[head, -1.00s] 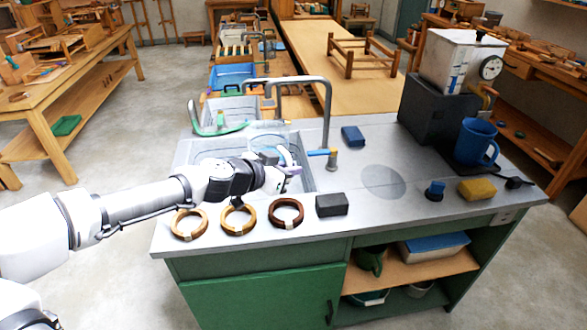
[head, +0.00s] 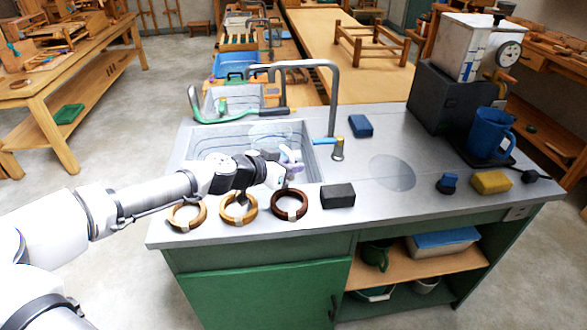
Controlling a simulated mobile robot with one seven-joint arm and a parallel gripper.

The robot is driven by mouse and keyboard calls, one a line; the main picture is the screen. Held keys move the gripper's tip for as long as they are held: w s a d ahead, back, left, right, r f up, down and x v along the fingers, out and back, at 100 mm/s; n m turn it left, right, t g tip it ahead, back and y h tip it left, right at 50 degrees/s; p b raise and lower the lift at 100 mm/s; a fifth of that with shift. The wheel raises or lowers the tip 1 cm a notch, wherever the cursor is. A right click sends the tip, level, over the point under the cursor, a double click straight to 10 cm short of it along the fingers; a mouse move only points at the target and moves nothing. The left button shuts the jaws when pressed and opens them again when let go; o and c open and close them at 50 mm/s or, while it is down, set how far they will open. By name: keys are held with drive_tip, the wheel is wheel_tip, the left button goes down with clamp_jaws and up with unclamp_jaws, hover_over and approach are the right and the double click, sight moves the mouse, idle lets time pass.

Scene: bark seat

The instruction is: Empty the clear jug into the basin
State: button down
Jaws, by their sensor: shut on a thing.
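The basin (head: 213,146) is a grey metal sink set into the left part of the counter. The clear jug (head: 270,131) shows only as a faint see-through shape over the basin. It looks tilted, but its outline is hard to make out, and I cannot see any contents. My gripper (head: 289,158) is over the basin's near right part, shut on the jug. My wrist hides the lower side of the jug and part of the basin.
A tall grey tap (head: 335,95) arches behind the basin. Brown rings (head: 290,204) and a dark block (head: 337,195) line the counter's front edge. A blue block (head: 360,126), blue mug (head: 490,133) and yellow sponge (head: 491,182) stand right. The counter's middle right is clear.

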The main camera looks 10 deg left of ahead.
sight(287, 150)
drive_tip(key=r+n, duration=0.1)
drive_tip(key=w+a+r+g+h+p, duration=0.1)
drive_tip(key=shift+w+r+n, duration=0.1)
drive_tip(key=shift+r+n, duration=0.2)
drive_tip(key=shift+n, duration=0.1)
drive_tip(key=shift+r+g+p, duration=0.3)
drive_tip(key=shift+r+p, duration=0.1)
drive_tip(key=shift+p, duration=0.45)
drive_tip(key=shift+r+n+p, duration=0.3)
drive_tip(key=shift+p, duration=0.4)
drive_tip(key=shift+w+r+h+p, duration=0.1)
drive_tip(key=shift+r+h+p, duration=0.25)
drive_tip(key=shift+p, duration=0.45)
drive_tip(key=shift+a+r+n, duration=0.1)
drive_tip(key=shift+r+n, duration=0.05)
drive_tip(key=shift+n, duration=0.15)
